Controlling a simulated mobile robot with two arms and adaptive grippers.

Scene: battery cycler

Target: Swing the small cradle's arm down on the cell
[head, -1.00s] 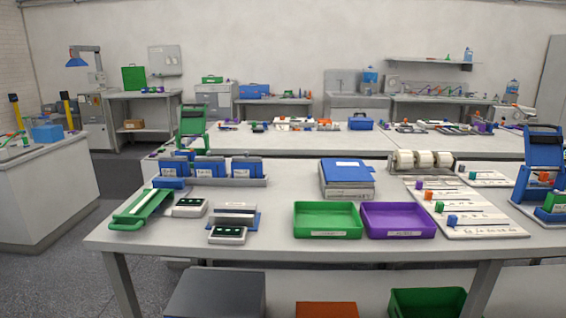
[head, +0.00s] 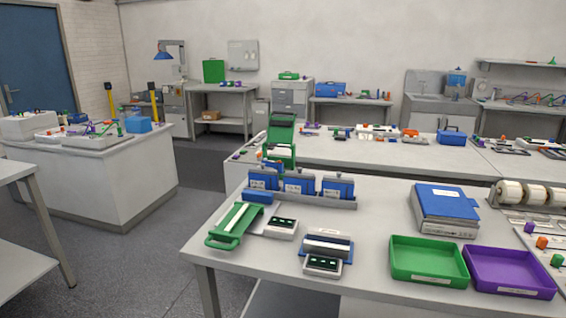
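A green hinged frame (head: 281,132) stands upright behind the row of blue blocks, at the back left of the near table. It looks like a cradle with its arm raised, but I cannot tell for sure that it is the small cradle. Its lower part is partly hidden by the blue blocks (head: 299,184), and no cell can be made out in it. A flat green frame with a handle and a pale strip (head: 236,226) lies at the table's front left. Neither of my grippers is in view.
Two small white meters with dark displays (head: 281,228) (head: 322,266) lie near the front edge. A green tray (head: 428,278), a purple tray (head: 510,290) and a blue-topped binder stack (head: 445,208) are to the right. Open floor (head: 150,260) lies left of the near table (head: 375,215).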

